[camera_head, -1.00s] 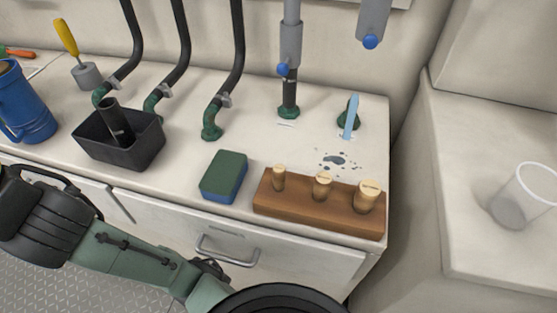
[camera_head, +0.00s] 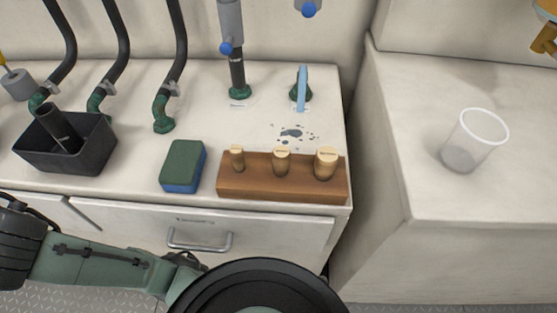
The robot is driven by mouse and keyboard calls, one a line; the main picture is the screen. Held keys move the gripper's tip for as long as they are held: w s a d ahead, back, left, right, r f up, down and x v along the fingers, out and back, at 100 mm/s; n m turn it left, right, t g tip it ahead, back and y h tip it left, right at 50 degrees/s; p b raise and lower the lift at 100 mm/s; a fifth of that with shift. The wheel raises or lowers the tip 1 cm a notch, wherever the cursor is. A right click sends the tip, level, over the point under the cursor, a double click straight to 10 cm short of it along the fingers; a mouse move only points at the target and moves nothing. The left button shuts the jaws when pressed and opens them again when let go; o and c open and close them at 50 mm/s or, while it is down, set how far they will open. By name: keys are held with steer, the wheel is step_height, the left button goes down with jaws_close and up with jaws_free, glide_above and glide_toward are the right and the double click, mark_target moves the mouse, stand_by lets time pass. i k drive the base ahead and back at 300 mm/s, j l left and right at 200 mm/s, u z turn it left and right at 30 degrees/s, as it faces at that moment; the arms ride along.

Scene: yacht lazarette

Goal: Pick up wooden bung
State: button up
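Three pale wooden bungs stand upright in holes in a brown wooden block near the front right of the white counter. The smallest bung (camera_head: 237,158) is at the left, a medium bung (camera_head: 281,162) is in the middle, and the largest bung (camera_head: 326,163) is at the right. The brown block (camera_head: 262,190) lies along the counter's front edge. My green and black arm crosses the lower left, below the counter top. My gripper itself is not in view.
A green and blue sponge (camera_head: 183,167) lies left of the block. A black bin (camera_head: 85,158) holds a dark tube. Hoses with green fittings (camera_head: 163,125) rise behind. A light blue lever (camera_head: 302,88) stands behind the block. A clear cup (camera_head: 474,140) sits on the right ledge. A drawer handle (camera_head: 200,240) juts out in front.

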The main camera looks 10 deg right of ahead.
mark_target(281, 154)
steer(key=k+j+u, duration=0.55)
steer(key=k+j, duration=0.15)
steer(key=j, duration=0.1)
